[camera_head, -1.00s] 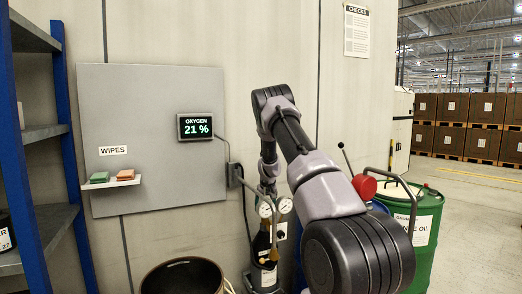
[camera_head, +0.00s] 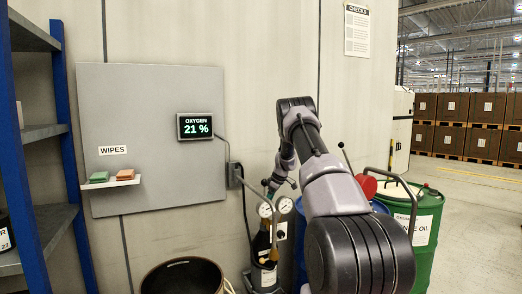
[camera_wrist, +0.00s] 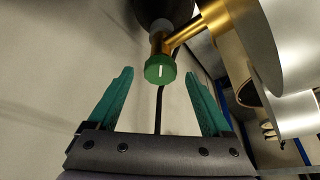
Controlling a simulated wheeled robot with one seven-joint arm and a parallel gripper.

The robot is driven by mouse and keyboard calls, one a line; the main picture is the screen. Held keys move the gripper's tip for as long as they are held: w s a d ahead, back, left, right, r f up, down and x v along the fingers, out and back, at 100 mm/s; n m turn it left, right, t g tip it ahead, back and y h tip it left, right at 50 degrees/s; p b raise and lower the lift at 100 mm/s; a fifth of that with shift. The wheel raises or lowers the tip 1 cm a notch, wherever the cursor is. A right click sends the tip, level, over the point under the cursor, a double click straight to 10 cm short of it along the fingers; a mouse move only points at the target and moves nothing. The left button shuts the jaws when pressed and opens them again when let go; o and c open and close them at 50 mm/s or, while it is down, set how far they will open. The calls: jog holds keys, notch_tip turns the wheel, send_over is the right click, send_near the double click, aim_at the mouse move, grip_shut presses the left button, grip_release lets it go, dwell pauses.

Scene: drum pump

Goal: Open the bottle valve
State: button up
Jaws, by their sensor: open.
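The valve knob (camera_wrist: 159,69) is green with a white mark and shows at the centre of the wrist view. It sits on a brass fitting (camera_wrist: 182,36) below a dark rounded bottle part (camera_wrist: 166,10). My gripper (camera_wrist: 158,75) is open and empty, with its teal fingertips on either side of the knob in the picture. I cannot tell the depth between the fingertips and the knob. In the head view the bottle (camera_head: 262,245) stands upright by the wall, and my gripper (camera_head: 270,186) is just above its gauges; the knob is not clear there.
Two round gauges, a left one (camera_head: 265,209) and a right one (camera_head: 285,205), sit close under my gripper. An open drum (camera_head: 183,277) stands left of the bottle. A green oil drum (camera_head: 426,225) stands to the right. The wall panel (camera_head: 150,90) carries an oxygen display (camera_head: 195,126) reading 21 %.

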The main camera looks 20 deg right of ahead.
jog(key=a+v, duration=0.1)
jog(key=v, duration=1)
jog(key=s+a+r+m, duration=0.1)
jog(key=s+a+r, duration=0.2)
jog(key=r, duration=0.3)
jog(key=s+a+r+m, duration=0.2)
jog(key=s+a+r, duration=0.1)
jog(key=r, duration=0.3)
jog(key=s+a+r+m+t, duration=0.1)
jog(key=s+a+r, duration=0.3)
jog(key=r, duration=0.2)
jog(key=shift+a+m, duration=0.25)
jog(key=shift+m, duration=0.05)
jog(key=shift+w+r, duration=0.1)
jog(key=shift+r, duration=0.05)
jog(key=w+d+f+m+h, duration=0.1)
jog(key=w+f, duration=0.3)
jog(key=f, duration=0.6)
jog(key=w+d+f+m+h, duration=0.1)
jog(key=w+d+f, duration=0.3)
jog(key=f, duration=0.5)
jog(key=w+d+f+m, duration=0.2)
jog(key=w+f, duration=0.2)
jog(key=f, duration=0.6)
jog(key=shift+w+d+f+t+h, duration=0.25)
jog(key=shift+w+f+t+h, duration=0.05)
jog(key=shift+h, duration=0.1)
grip_shut()
